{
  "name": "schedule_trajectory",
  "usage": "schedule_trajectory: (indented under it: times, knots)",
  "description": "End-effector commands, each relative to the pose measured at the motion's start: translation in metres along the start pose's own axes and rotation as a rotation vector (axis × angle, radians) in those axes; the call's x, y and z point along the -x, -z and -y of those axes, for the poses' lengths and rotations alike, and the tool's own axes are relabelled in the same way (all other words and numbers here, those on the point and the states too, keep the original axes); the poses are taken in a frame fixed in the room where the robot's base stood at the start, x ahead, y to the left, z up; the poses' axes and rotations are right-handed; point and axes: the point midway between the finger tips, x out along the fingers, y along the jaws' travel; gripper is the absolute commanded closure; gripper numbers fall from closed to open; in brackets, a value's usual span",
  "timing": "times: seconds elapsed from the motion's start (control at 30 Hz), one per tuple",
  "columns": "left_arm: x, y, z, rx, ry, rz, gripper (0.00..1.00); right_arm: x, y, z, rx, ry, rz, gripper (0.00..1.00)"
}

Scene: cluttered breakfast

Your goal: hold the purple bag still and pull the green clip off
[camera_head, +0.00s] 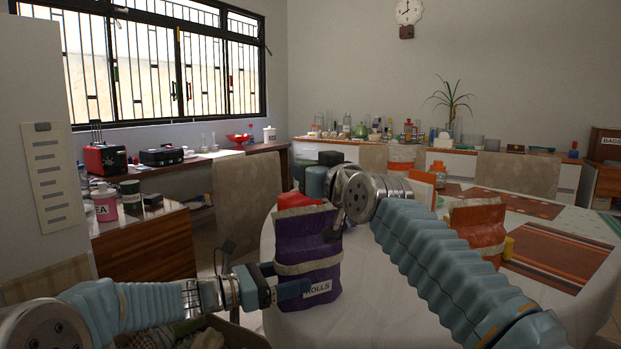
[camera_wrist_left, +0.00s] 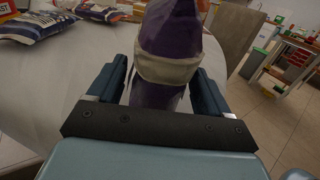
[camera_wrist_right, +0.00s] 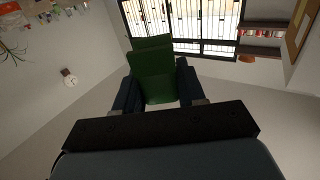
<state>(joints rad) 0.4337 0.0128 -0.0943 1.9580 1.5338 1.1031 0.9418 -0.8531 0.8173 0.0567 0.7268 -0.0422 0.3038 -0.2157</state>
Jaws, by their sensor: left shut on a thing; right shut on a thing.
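The purple bag (camera_head: 302,238) stands upright near the left edge of the round white table, with a pale band and a ROLLS label. My left gripper (camera_head: 290,279) is shut on its lower part from the left; the bag (camera_wrist_left: 168,42) also shows between the fingers in the left wrist view. My right gripper (camera_head: 317,176) is above the bag's top. In the right wrist view it is shut on the green clip (camera_wrist_right: 152,78), with wall and window behind and no purple in sight. The head view does not show clearly whether clip and bag touch.
An orange bag (camera_head: 478,226) stands on the table (camera_head: 375,290) to the right, partly behind my right arm. A striped orange placemat (camera_head: 555,257) lies further right. A red item (camera_head: 297,200) is just behind the purple bag. A chair (camera_head: 246,195) stands behind on the left.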

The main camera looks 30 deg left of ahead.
Motion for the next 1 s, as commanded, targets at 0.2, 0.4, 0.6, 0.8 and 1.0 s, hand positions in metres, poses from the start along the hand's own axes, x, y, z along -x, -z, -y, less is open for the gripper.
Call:
schedule_trajectory:
  times: [0.2,0.4,0.6,0.8,1.0]
  knots:
    - [0.000,0.000,0.000,0.001,0.000,0.000,0.62,0.000,0.000,0.000,0.000,0.000,0.000,1.00]
    - [0.000,0.000,0.000,0.001,0.000,0.000,0.00,0.000,0.000,0.000,0.001,0.000,0.000,1.00]
    - [0.002,0.000,0.000,0.000,0.000,0.000,0.00,0.000,0.000,0.000,0.001,0.000,0.000,1.00]
    - [0.032,0.000,-0.001,0.000,-0.004,0.000,0.00,0.000,0.000,0.000,0.001,0.000,0.000,1.00]
    - [0.079,0.000,-0.001,0.000,-0.005,-0.001,0.00,0.000,0.000,0.000,0.001,0.000,0.000,1.00]
